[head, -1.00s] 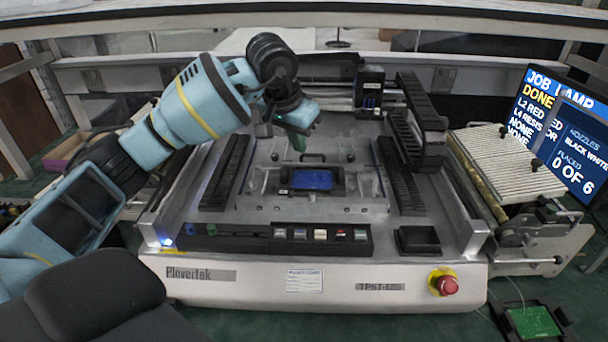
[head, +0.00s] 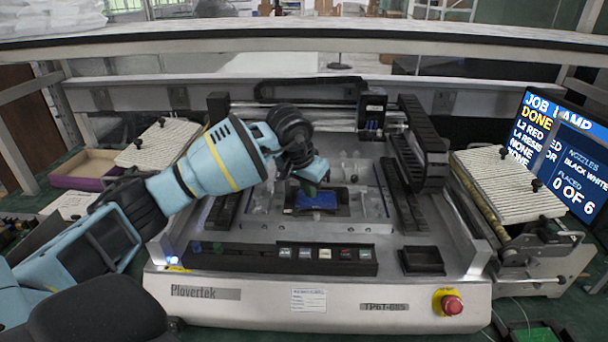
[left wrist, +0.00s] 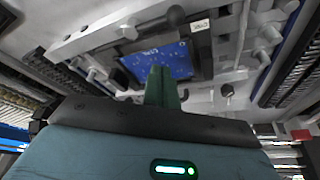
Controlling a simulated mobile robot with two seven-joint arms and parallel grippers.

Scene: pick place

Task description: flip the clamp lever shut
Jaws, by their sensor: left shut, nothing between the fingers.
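My left gripper (head: 309,187) is shut and empty. It reaches down over the middle of the machine bed, close above the blue circuit board (head: 318,201). In the left wrist view its green fingers (left wrist: 162,72) are together and overlap the edge of the blue board (left wrist: 172,60), which sits in a black holder (left wrist: 201,45). I cannot tell whether they touch it. A small black knob (left wrist: 227,90) stands beside the holder. I cannot make out for certain which part is the clamp lever, or how it lies; the gripper hides part of the holder. My right gripper is out of view.
Black rails (head: 402,195) flank the bed. The gantry head (head: 372,112) hangs behind it. A button strip (head: 270,258) and a red stop button (head: 452,304) are in front. A ribbed feeder (head: 508,183) and a screen (head: 563,155) stand at the right.

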